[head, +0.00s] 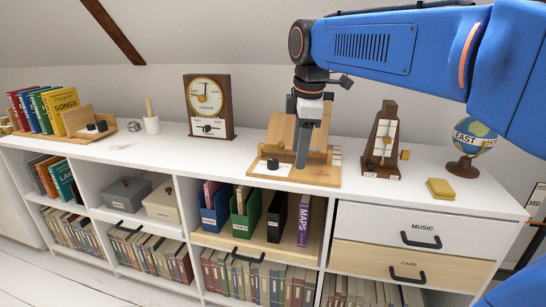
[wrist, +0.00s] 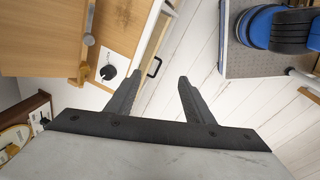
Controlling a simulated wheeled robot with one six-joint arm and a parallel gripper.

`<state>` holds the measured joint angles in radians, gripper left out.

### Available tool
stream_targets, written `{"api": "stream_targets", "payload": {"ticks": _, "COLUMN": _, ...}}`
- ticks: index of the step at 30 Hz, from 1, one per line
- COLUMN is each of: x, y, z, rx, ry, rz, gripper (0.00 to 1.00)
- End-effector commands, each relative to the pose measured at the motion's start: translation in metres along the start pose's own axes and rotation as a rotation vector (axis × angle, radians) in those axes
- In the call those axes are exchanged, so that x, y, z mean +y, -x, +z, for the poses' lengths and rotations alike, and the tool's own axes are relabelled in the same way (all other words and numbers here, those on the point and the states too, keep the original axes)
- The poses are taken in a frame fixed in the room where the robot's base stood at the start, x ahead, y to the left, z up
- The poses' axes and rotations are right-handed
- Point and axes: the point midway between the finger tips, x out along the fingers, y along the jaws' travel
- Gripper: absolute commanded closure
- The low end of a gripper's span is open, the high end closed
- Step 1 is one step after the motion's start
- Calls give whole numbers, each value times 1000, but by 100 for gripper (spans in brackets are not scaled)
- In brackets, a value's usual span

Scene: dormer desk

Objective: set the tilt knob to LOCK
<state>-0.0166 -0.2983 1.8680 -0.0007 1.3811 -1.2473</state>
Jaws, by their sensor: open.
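A wooden tilting stand (head: 283,132) is on the white shelf top. A black knob (head: 272,165) sits on a white plate at the front left of its base. In the wrist view the black knob (wrist: 108,72) lies on its white plate, left of the fingers. Its markings are too small to read, so I cannot tell its setting. My gripper (head: 303,150) hangs over the stand, pointing down and partly hiding it. In the wrist view the fingers of my gripper (wrist: 156,82) are apart with nothing between them.
A dial instrument (head: 207,100) with its own knob stands left, a metronome (head: 382,140) right. A yellow block (head: 440,188) and globe (head: 474,137) are further right. A similar small stand (head: 95,124) with a knob is far left. The shelf top is clear between instrument and stand.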

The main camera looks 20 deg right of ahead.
Motion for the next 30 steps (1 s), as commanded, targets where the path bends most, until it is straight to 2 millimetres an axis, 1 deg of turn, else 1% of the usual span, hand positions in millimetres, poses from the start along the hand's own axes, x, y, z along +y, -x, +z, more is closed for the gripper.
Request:
{"api": "stream_targets", "payload": {"ticks": 1, "x": 16, "y": 5, "z": -6, "rx": -4, "ry": 74, "rz": -15, "gripper": 52}}
{"api": "stream_targets", "payload": {"ticks": 9, "x": 91, "y": 32, "z": -34, "rx": -5, "ry": 528, "rz": -96, "gripper": 52}}
{"api": "stream_targets", "payload": {"ticks": 12, "x": 117, "y": 37, "z": -44, "rx": 4, "ry": 693, "rz": -126, "gripper": 52}}
{"api": "stream_targets", "payload": {"ticks": 16, "x": 145, "y": 42, "z": -54, "rx": 20, "ry": 880, "rz": -160, "gripper": 52}}
{"api": "stream_targets", "payload": {"ticks": 18, "x": 155, "y": 43, "z": -58, "rx": 29, "ry": 959, "rz": -174, "gripper": 52}}
{"api": "stream_targets", "payload": {"ticks": 22, "x": 168, "y": 44, "z": -63, "rx": 40, "ry": 1051, "rz": -190, "gripper": 52}}
{"api": "stream_targets", "payload": {"ticks": 26, "x": 170, "y": 43, "z": -64, "rx": 45, "ry": 1084, "rz": -196, "gripper": 52}}
{"api": "stream_targets", "payload": {"ticks": 30, "x": 168, "y": 31, "z": -64, "rx": 45, "ry": 1086, "rz": -198, "gripper": 52}}
